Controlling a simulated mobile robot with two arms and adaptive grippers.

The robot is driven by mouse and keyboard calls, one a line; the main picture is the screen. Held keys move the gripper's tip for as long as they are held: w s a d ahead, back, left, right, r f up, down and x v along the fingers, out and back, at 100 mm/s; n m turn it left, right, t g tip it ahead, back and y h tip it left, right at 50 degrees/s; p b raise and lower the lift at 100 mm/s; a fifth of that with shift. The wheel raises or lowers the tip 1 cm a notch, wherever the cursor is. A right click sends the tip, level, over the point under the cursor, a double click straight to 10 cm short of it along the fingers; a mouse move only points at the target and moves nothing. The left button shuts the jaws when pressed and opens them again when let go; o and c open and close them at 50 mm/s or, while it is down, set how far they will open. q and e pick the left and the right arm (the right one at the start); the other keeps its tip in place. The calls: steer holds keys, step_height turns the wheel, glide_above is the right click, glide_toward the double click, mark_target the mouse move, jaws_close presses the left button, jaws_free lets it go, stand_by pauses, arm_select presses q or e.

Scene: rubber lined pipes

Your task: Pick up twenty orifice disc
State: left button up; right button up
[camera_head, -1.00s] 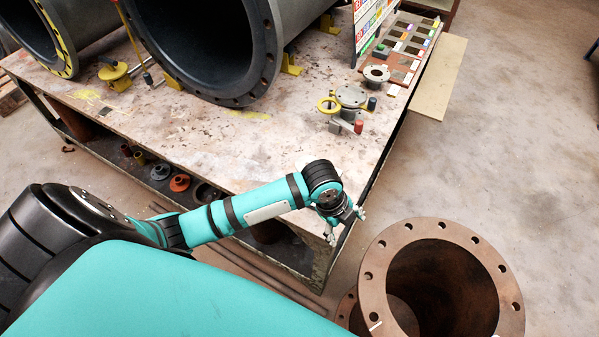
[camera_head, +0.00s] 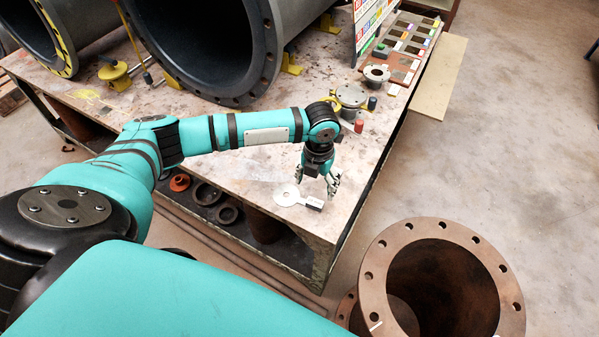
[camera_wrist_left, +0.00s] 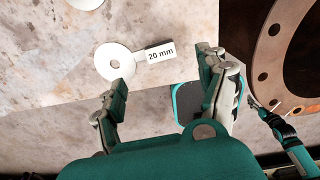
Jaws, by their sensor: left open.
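A pale round disc with a centre hole and a tag reading "20 mm" lies flat near the table's front corner. This 20 mm disc (camera_head: 285,195) shows in the head view and in the left wrist view (camera_wrist_left: 114,62). My left gripper (camera_head: 322,188) is open and empty, above the table close to the tag. In the left wrist view its fingertips (camera_wrist_left: 160,74) are spread, with the disc and tag beyond them. A second pale disc (camera_wrist_left: 87,3) is cut off by that view's top edge. What looks like my right gripper (camera_wrist_left: 275,108) shows small there; its jaws are unclear.
A large rusty flanged pipe (camera_head: 377,262) stands on the floor right of the table. Big dark pipes (camera_head: 262,60) rest on the table (camera_head: 240,172). Flanged fittings (camera_head: 351,96) and a rack with coloured labels (camera_head: 408,45) stand farther back. Rings (camera_head: 207,194) lie under the table.

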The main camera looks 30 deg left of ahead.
mark_target(315, 202)
arm_select(q)
step_height(315, 202, down, 4)
step_height(315, 202, down, 5)
steer(key=shift+f, duration=0.1)
arm_select(e)
steer(key=shift+s+d+r, duration=0.1)
steer(key=shift+d, duration=0.15)
arm_select(q)
steer(key=shift+c, duration=0.3)
steer(key=c, duration=1.3)
steer(key=shift+o, duration=0.2)
arm_select(e)
steer(key=shift+a, duration=0.2)
arm_select(q)
steer(key=shift+r, duration=0.2)
